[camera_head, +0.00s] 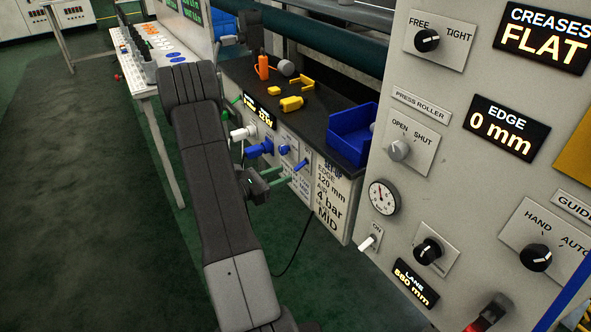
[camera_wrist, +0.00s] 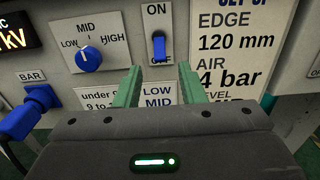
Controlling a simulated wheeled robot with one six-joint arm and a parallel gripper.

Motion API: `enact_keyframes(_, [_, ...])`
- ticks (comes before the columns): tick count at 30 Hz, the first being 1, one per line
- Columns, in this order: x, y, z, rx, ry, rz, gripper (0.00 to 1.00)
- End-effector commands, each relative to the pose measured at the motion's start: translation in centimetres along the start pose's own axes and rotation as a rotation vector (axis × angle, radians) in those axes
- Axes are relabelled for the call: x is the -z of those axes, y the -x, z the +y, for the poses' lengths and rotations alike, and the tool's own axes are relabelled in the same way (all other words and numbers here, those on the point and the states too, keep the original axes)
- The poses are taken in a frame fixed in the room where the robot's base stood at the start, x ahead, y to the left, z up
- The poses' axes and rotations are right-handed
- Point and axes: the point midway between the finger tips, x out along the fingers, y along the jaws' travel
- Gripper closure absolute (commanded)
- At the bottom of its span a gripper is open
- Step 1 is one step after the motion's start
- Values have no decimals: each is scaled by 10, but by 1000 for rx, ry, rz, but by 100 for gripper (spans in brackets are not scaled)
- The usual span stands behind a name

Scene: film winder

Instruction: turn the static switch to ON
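The static switch is a blue toggle (camera_wrist: 159,48) on a pale panel in the wrist view, with ON printed above it and OFF below. Its lever appears to point down, partly covering the word OFF. In the head view it shows small as a blue lever (camera_head: 300,165) near the fingertips. My gripper (camera_wrist: 160,76) has two green fingers spread apart with nothing between them. The fingertips are just below the switch in the wrist view, one on each side of its line. My gripper (camera_head: 284,175) reaches toward the panel in the head view. Contact is not visible.
A blue LOW-MID-HIGH knob (camera_wrist: 88,57) and a blue BAR plug (camera_wrist: 22,115) are left of the switch. A setup label (camera_wrist: 232,50) is to its right. A blue bin (camera_head: 350,135) sits on the dark bench above. A large control cabinet (camera_head: 400,185) stands at right.

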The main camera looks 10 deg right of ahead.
Motion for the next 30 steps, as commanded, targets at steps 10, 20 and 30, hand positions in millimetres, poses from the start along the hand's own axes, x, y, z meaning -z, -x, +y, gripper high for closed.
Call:
enact_keyframes(10, [0,-51,0,2,-2,0,64])
enact_keyframes(20, [0,-61,0,0,-1,-1,64])
enact_keyframes(30, [0,-61,0,0,-1,-1,100])
